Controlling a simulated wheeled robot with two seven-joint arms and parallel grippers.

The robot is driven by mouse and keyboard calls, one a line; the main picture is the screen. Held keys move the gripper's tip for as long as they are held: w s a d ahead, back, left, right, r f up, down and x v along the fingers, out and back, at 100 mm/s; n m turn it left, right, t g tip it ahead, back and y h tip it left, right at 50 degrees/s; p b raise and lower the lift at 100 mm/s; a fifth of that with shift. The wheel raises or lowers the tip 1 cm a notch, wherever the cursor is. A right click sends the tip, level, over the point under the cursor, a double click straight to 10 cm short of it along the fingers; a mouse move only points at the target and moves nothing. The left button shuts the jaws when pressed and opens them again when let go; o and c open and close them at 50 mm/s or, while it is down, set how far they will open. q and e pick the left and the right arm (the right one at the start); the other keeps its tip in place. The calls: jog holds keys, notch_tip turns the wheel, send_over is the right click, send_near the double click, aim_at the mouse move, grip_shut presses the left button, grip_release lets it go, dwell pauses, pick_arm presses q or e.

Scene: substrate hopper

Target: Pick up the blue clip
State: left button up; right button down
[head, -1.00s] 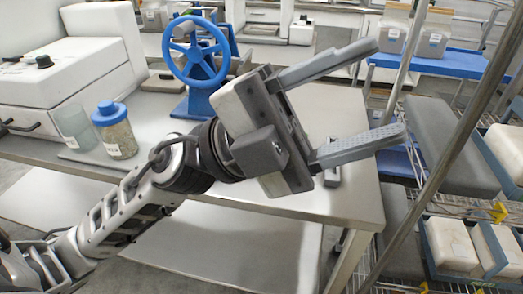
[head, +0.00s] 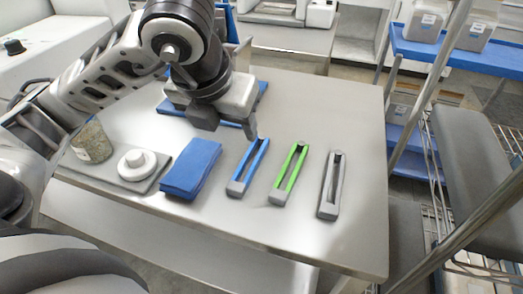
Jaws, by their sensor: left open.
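The blue clip (head: 244,165) lies on the grey table (head: 331,233) in the head view, a long slotted piece with blue sides and grey ends. It is the leftmost of a row of three clips, beside a green one (head: 298,164) and a grey one (head: 327,203). My left gripper (head: 228,125) is open and points down just beyond the blue clip's far end. One finger shows near that end; the other is mostly hidden by the gripper body. I cannot tell whether the finger touches the clip. My right gripper is not in view.
A folded blue cloth (head: 191,167) lies left of the blue clip. The table's right side is clear. A wire rack and slanted post (head: 458,226) stand at right.

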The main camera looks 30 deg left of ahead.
pick_arm(q)
jog(key=b, duration=0.2)
send_near(248, 160)
jog(key=shift+s+d+f+b, duration=0.1)
jog(key=shift+s+f+b, duration=0.15)
jog(key=shift+f+b, duration=0.15)
jog(key=shift+s+d+f+b, duration=0.1)
jog(key=shift+s+f+b, duration=0.15)
jog(key=shift+f, duration=0.2)
jog(key=shift+w+f, duration=0.4)
jog(key=shift+f, duration=0.2)
jog(key=x, duration=0.4)
jog(key=shift+w+d+f, duration=0.15)
jog(key=shift+w+f, duration=0.05)
jog(key=shift+w, duration=0.1)
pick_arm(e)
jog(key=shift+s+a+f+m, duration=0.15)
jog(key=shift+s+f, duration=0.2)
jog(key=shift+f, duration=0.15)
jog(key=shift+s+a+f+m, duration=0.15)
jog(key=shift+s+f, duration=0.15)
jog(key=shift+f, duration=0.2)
pick_arm(q)
jog(key=c, duration=1.1)
